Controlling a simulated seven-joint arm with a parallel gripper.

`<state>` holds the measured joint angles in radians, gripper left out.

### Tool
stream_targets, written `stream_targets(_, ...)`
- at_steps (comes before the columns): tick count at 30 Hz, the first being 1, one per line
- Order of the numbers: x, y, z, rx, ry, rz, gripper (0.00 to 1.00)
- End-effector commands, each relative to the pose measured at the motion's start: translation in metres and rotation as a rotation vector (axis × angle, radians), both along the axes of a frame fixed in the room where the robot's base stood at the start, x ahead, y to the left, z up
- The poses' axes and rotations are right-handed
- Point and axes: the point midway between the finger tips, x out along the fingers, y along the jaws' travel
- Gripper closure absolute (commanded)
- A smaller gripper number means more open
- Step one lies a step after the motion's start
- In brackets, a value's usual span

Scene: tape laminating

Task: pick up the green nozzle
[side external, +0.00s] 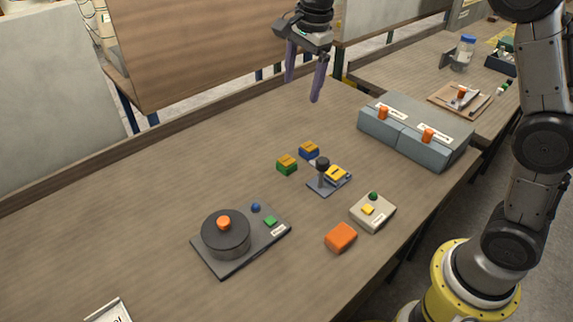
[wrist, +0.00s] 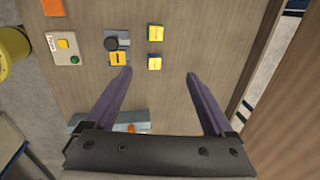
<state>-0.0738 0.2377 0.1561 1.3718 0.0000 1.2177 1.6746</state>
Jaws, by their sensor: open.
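A small green block with a yellow-orange top (side external: 287,166), which I take for the green nozzle, sits on the table left of a similar blue block with a yellow top (side external: 309,150). In the wrist view the green one (wrist: 155,33) lies above the blue one (wrist: 154,62), beyond my fingertips. My gripper (side external: 302,90) is open and empty, hanging well above the table behind both blocks in the side view. Its two purple fingers (wrist: 160,73) are spread wide in the wrist view and touch nothing.
Close by stand a device with a black knob (side external: 327,185), a white box with a green knob (side external: 373,212), an orange block (side external: 341,237) and a black round dispenser on a plate (side external: 226,240). Grey-blue boxes (side external: 390,135) stand right. The table's left side (side external: 120,225) is bare.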

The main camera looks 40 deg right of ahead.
Motion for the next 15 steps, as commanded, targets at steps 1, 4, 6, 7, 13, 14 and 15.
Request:
stream_targets(1, 0.014, 0.004, -0.019, -0.002, 0.032, 0.000, 0.12)
stream_targets(4, 0.030, 0.009, -0.050, -0.006, 0.080, 0.010, 0.12)
stream_targets(6, 0.035, 0.012, -0.069, -0.009, 0.112, 0.015, 0.12)
stream_targets(7, 0.036, 0.012, -0.075, -0.010, 0.123, 0.017, 0.12)
stream_targets(13, 0.034, 0.015, -0.102, -0.014, 0.164, 0.023, 0.12)
stream_targets(14, 0.034, 0.016, -0.106, -0.014, 0.163, 0.024, 0.12)
stream_targets(15, 0.034, 0.015, -0.112, -0.014, 0.163, 0.024, 0.12)
